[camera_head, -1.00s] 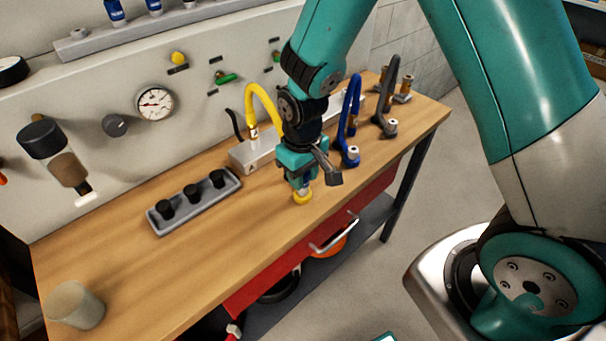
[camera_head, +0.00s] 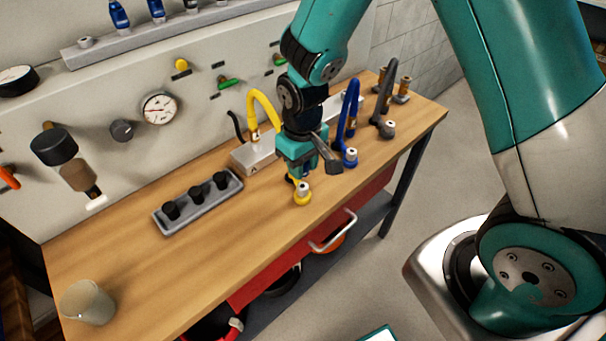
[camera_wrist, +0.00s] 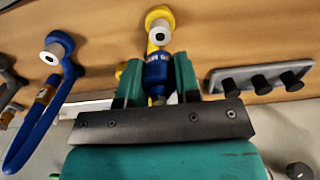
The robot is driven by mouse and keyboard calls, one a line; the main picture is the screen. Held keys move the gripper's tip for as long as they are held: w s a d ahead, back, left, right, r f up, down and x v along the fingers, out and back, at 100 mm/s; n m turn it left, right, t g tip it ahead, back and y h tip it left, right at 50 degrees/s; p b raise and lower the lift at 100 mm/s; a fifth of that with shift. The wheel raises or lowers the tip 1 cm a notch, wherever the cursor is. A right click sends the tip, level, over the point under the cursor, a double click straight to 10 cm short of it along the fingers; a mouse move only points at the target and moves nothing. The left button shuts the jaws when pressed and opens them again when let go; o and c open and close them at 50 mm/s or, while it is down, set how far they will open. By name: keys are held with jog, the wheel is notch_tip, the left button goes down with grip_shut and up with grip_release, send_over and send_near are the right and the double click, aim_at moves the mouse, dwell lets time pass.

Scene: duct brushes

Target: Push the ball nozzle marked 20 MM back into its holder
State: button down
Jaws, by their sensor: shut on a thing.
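My gripper (camera_head: 297,178) is over the workbench, in front of the manifold. Its teal jaws in the wrist view (camera_wrist: 157,78) are shut on a blue nozzle (camera_wrist: 157,70) with pale lettering, too small and partly hidden to read fully. A yellow ring-shaped end with a grey stud (camera_head: 302,195) shows just below the gripper, and just beyond the nozzle in the wrist view (camera_wrist: 159,22). I cannot tell whether nozzle and ring touch. A grey rail (camera_head: 105,47) on top of the panel bears several blue-and-white nozzles and a bare pale stub (camera_head: 85,42) at its left end.
A yellow curved hose (camera_head: 262,98) rises behind the gripper. Blue (camera_head: 349,105) and dark grey (camera_head: 387,90) hoses stand to its right. A grey tray with black knobs (camera_head: 198,203) lies left; a cup (camera_head: 88,303) stands at the front left. The bench between is clear.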

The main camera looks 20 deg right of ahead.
jog(key=shift+r+p, duration=0.6)
jog(key=shift+r, duration=0.3)
jog(key=shift+d, duration=0.1)
jog(key=d+f+m+p, duration=0.2)
jog(key=d+p, duration=0.4)
jog(key=d, duration=0.3)
jog(key=shift+s+d+f+m, duration=0.2)
jog(key=shift+d+m, duration=0.2)
jog(key=shift+m, duration=0.4)
jog(key=shift+s+a, duration=0.1)
